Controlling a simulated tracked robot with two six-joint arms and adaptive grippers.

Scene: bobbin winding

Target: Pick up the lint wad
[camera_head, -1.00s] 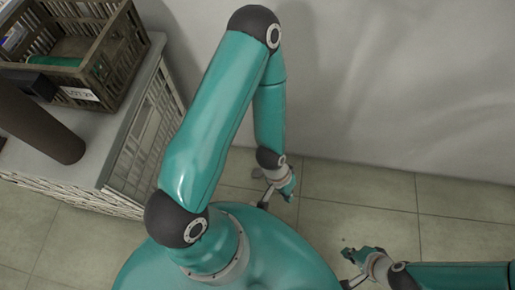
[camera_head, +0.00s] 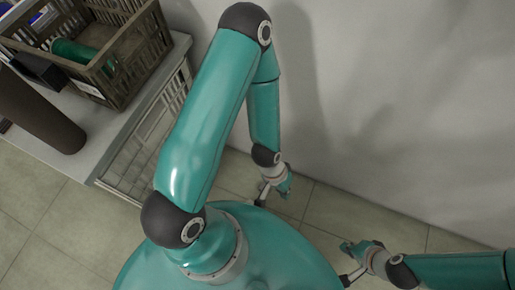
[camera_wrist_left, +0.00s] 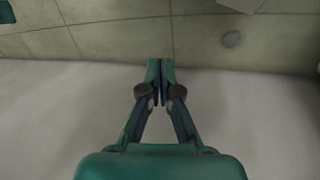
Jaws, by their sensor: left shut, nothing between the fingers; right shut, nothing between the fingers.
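A small grey oval lump, which looks like the lint wad (camera_wrist_left: 231,39), lies on the tiled floor in the left wrist view, up and to the right of my fingertips. I cannot make it out in the head view, where my left arm may hide it. My left gripper (camera_wrist_left: 160,68) is shut and empty, apart from the lump; it also shows low near the wall in the head view (camera_head: 276,187). My right gripper (camera_head: 354,259) is at the lower right of the head view, shut and empty, away from the lump.
A slatted crate (camera_head: 128,62) holding a green roll (camera_head: 75,50) stands on a grey cabinet (camera_head: 105,130) at the left. A dark cylinder (camera_head: 38,115) is beside it. The pale wall (camera_head: 400,100) runs close behind my grippers. Open tiled floor (camera_head: 45,200) lies at lower left.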

